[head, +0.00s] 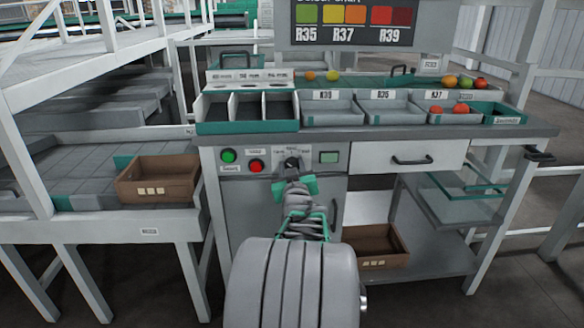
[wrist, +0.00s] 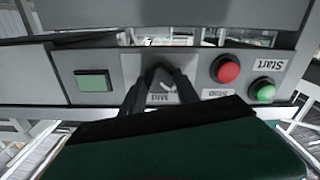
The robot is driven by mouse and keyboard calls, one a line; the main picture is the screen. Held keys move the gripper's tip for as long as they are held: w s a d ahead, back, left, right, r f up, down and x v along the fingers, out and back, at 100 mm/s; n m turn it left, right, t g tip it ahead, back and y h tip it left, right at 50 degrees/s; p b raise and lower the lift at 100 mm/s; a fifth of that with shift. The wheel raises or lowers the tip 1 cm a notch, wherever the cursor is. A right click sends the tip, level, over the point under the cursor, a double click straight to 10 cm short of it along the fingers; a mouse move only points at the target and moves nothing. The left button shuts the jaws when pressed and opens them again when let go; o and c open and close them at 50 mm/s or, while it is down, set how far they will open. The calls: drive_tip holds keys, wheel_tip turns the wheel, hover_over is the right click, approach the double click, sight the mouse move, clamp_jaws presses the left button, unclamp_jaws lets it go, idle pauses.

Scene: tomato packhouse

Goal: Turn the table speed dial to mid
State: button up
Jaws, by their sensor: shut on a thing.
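The speed dial (head: 291,161) is a small dark knob on the grey control panel under the table top. In the wrist view, which is upside down, the dial (wrist: 166,86) sits between my two dark fingertips, with a pale mark on its face. A "Mid" label shows beside it. My gripper (head: 293,171) reaches the panel from the front and is shut on the dial. The fingers hide part of the dial and its scale, so I cannot tell exactly where the mark points.
A green start button (head: 228,156) and a red stop button (head: 256,166) are left of the dial, and a small green screen (head: 329,157) is right. A drawer handle (head: 412,161) is further right. A brown crate (head: 158,194) stands on the left table.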

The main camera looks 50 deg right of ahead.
clamp_jaws()
drive_tip(key=m+b, duration=0.1)
drive_tip(key=m, duration=0.3)
drive_tip(key=shift+f+b, duration=0.1)
drive_tip(key=shift+b, duration=0.2)
drive_tip(key=m+b, duration=0.1)
drive_tip(key=m, duration=0.4)
drive_tip(key=shift+s+m, duration=0.1)
drive_tip(key=shift+m, duration=0.3)
idle(0.4)
drive_tip(key=o, duration=0.7)
unclamp_jaws()
drive_tip(key=shift+o, duration=0.2)
